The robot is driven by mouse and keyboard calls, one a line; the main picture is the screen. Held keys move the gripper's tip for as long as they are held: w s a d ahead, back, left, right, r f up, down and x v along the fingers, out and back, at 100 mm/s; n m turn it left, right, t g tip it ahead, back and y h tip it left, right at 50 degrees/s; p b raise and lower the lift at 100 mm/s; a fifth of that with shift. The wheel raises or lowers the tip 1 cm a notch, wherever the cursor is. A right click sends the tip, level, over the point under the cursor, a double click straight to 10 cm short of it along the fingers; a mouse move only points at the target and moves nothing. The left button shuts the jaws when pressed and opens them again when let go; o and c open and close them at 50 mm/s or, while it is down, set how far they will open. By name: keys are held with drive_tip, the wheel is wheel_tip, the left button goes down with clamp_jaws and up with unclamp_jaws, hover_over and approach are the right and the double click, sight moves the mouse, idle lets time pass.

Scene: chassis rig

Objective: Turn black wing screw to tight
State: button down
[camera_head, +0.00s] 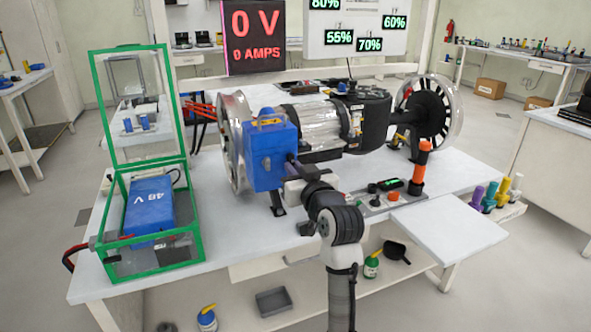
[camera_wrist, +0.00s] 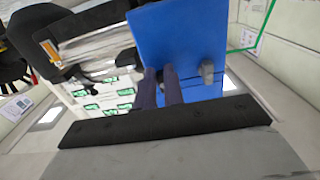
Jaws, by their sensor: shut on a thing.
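A blue box (camera_head: 262,160) is fixed at the front of the chassis, beside the left wheel (camera_head: 232,125). It fills the upper middle of the wrist view (camera_wrist: 185,35). My gripper (camera_head: 292,161) reaches its right side from the front. In the wrist view the two dark fingers (camera_wrist: 160,74) are close together with their tips at the blue box's lower edge. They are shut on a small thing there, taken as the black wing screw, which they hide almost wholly. A grey knob (camera_wrist: 207,71) stands on the box to the right of the fingers, apart from them.
An open green-framed case (camera_head: 196,215) with a blue 48 V battery (camera_head: 148,210) stands on the left of the white table (camera_head: 235,240). An orange-and-black post (camera_head: 419,168) and a small control panel (camera_head: 385,195) are to the right. A wall display (camera_head: 255,35) reads 0 V, 0 AMPS.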

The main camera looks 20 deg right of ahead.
drive_tip(key=c, duration=1.5)
unclamp_jaws()
drive_tip(key=shift+s, duration=0.1)
drive_tip(key=s+b, duration=0.2)
drive_tip(key=s, duration=1.1)
drive_tip(key=shift+s+d, duration=0.2)
drive_tip(key=shift+s, duration=0.15)
